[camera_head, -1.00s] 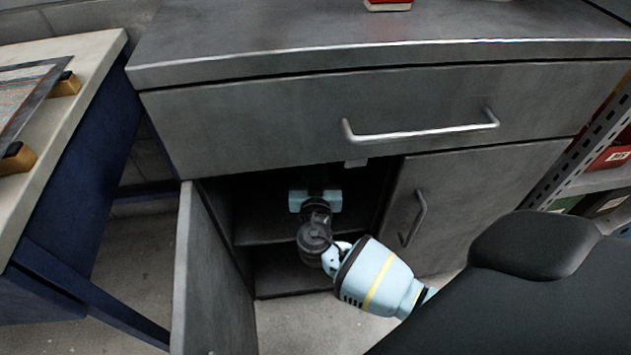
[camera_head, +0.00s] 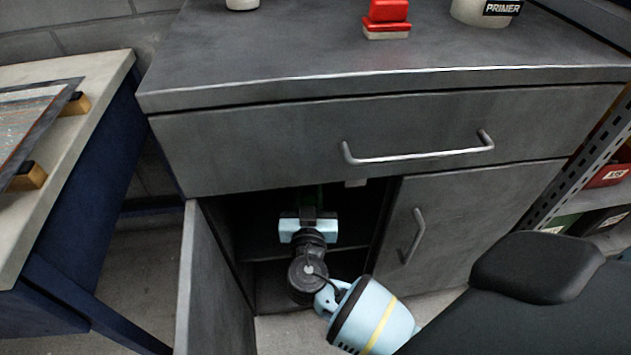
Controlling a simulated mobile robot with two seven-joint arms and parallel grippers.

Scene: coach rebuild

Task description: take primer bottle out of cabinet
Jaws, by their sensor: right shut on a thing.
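The metal cabinet (camera_head: 250,160) stands ahead with its lower left door (camera_head: 203,290) swung open. My right gripper (camera_head: 309,209) is inside the dark opening, in front of the shelf area. It is shut on a dark green, narrow thing (camera_head: 311,194), seemingly the primer bottle. Most of that thing is hidden by the gripper and shadow, and no label on it can be read. My left gripper is out of view.
The right door (camera_head: 440,225) and the drawer (camera_head: 330,135) are shut, each with a bar handle. On the top stand a container labelled PRIMER (camera_head: 475,14) and a red object (camera_head: 387,16).

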